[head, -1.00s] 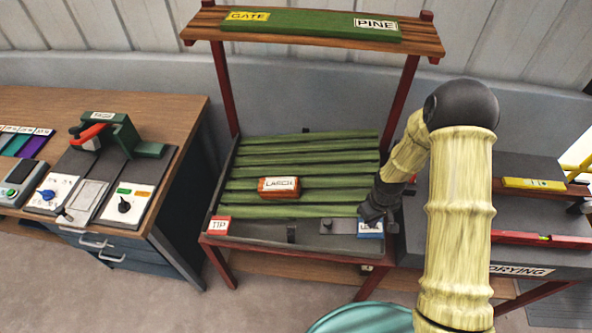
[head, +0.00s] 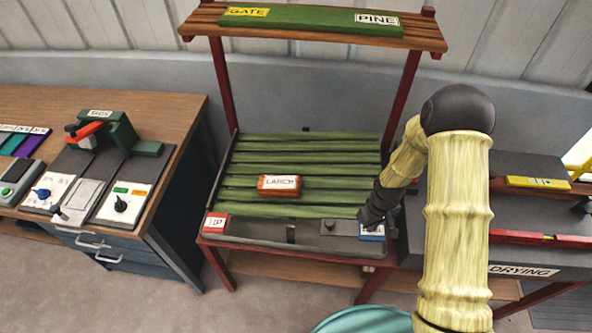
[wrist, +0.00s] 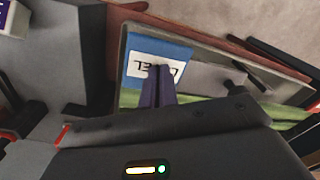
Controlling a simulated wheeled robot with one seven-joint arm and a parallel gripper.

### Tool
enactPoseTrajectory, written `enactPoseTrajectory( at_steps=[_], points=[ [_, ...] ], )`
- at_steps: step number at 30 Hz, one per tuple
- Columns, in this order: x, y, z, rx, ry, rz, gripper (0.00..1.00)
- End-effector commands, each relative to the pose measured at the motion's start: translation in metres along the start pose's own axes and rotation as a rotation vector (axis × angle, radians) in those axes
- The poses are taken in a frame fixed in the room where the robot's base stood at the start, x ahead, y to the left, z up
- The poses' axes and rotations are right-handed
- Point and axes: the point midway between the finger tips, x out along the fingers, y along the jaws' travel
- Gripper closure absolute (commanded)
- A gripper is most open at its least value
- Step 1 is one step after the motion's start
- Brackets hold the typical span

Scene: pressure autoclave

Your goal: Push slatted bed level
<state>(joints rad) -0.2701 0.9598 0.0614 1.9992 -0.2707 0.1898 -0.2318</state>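The slatted bed (head: 340,157) is a row of green slats in a dark tray on a red frame, in the middle of the head view. A brown block marked LARCH lies on it (head: 279,185). A red TIP plate (head: 214,223) is at the tray's front left. A blue plate, its label partly hidden, is at the front right (head: 371,231) and also shows in the wrist view (wrist: 150,62). My gripper (head: 370,217) is at this blue plate. In the wrist view its fingers (wrist: 160,72) are together, with nothing seen between them, their tips overlapping the plate's label. Contact cannot be told.
A shelf with a green board marked GATE and PINE (head: 310,20) spans above the bed. A wooden desk with control panels (head: 120,203) stands at left. A grey bench marked DRYING (head: 520,272) stands at right. A teal round thing (head: 350,320) is at the bottom.

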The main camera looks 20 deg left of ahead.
Motion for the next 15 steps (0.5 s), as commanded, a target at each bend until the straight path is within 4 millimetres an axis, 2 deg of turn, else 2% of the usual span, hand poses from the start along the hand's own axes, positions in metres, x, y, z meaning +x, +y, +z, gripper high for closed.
enactPoseTrajectory(
  at_steps=[15],
  points=[
    [0.019,-0.002,0.0,-0.002,0.0,-0.002,1.0]
  ],
)
